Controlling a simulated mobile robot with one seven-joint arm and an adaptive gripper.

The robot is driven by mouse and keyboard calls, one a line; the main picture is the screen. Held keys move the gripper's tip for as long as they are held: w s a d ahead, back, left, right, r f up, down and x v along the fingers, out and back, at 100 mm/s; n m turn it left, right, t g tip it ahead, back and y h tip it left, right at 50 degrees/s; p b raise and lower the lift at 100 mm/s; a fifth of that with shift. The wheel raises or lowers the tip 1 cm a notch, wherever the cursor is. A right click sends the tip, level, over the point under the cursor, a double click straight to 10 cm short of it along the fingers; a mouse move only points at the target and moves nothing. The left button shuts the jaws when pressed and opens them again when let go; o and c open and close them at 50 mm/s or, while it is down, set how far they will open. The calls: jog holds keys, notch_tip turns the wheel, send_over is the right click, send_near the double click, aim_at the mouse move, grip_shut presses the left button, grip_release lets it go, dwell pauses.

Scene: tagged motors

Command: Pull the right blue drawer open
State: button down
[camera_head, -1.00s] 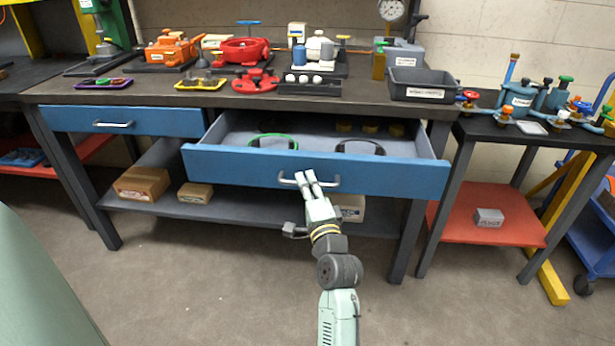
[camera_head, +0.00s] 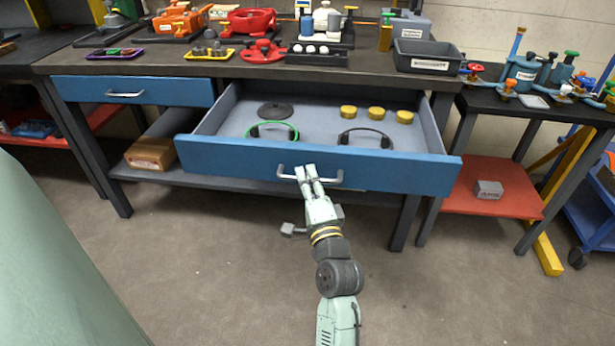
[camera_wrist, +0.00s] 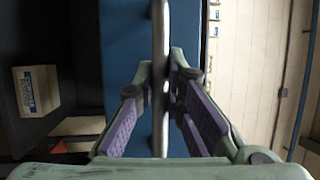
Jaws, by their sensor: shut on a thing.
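The right blue drawer (camera_head: 230,158) stands pulled well out from under the workbench. Its grey inside shows, with a green ring (camera_head: 290,130), a black ring (camera_head: 345,135), a dark disc (camera_head: 275,110) and yellow round pieces (camera_head: 376,114) in it. Its metal handle (camera_head: 333,180) is on the front face and runs top to bottom in the wrist view (camera_wrist: 160,40). My gripper (camera_head: 306,172) is at the handle's middle, its fingers on either side of the bar and shut on it. In the wrist view my gripper (camera_wrist: 162,85) straddles the bar against the blue front.
The left blue drawer (camera_head: 180,92) is shut. A cardboard box (camera_head: 150,154) lies on the lower shelf. Tools and a grey bin (camera_head: 426,57) stand on the bench top (camera_head: 265,72). A side table with a red shelf (camera_head: 510,202) stands at right. The floor before the drawer is clear.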

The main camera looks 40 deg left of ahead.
jog(key=c, duration=1.6)
grip_release()
jog(key=shift+c, duration=0.2)
jog(key=shift+s+d, duration=0.1)
jog(key=v, duration=0.7)
jog(key=shift+d, duration=0.1)
